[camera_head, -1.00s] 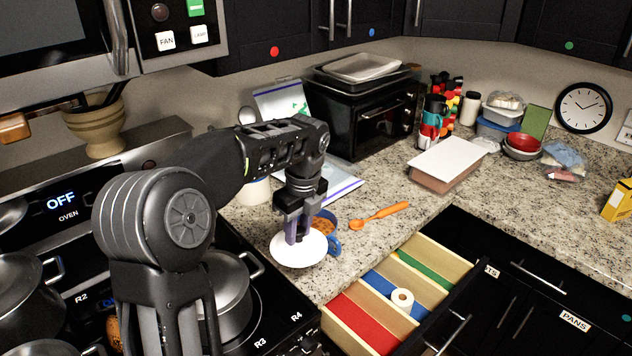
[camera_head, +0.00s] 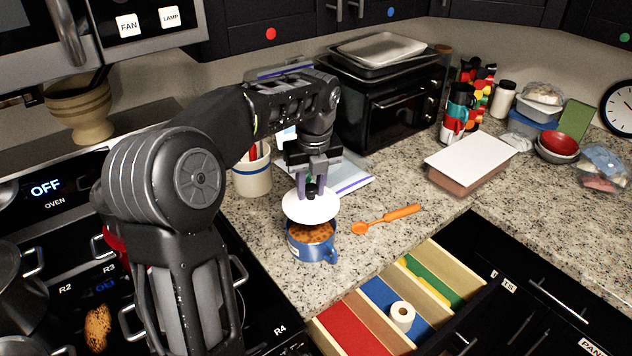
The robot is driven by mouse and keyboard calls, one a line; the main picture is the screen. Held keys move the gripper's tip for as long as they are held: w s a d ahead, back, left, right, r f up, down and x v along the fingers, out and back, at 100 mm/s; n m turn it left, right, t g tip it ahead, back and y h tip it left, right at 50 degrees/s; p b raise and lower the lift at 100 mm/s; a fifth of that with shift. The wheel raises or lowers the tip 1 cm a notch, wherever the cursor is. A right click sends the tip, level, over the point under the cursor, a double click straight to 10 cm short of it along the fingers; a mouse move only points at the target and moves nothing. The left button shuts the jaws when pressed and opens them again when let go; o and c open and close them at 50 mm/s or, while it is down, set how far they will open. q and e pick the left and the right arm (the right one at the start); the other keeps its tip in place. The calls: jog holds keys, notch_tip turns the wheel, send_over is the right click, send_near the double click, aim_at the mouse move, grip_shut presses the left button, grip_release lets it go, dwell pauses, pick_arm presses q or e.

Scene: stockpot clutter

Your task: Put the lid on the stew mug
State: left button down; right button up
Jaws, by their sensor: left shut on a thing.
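The stew mug (camera_head: 312,252) is blue with a handle on its right side and brown, chunky stew inside. It stands upright on the granite counter near the stove. My left gripper (camera_head: 311,190) points down and is shut on the knob of the white round lid (camera_head: 310,207). The lid is above the back part of the mug and appears tilted, with the stew showing below its front edge. I cannot tell whether the lid touches the mug rim. My right gripper is not in view.
An orange spoon (camera_head: 387,219) lies right of the mug. A blue-banded crock (camera_head: 252,172) stands behind left. An open drawer (camera_head: 450,262) with coloured compartments holds a paper roll (camera_head: 401,314). The black toaster oven (camera_head: 390,108) stands at the back.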

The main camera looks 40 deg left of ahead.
aim_at(311, 198)
pick_arm(q)
jog(key=shift+s, duration=0.15)
jog(key=shift+w+f+b, duration=0.2)
jog(key=shift+f+b, duration=0.1)
jog(key=shift+f, duration=0.05)
jog(key=shift+s+f+b, duration=0.1)
jog(key=shift+f+b, duration=0.5)
jog(key=shift+b, duration=0.05)
notch_tip(311, 198, down, 3)
jog(key=b, duration=0.3)
jog(key=shift+f, duration=0.85)
jog(key=c, duration=1)
grip_release()
jog(key=shift+r, duration=0.1)
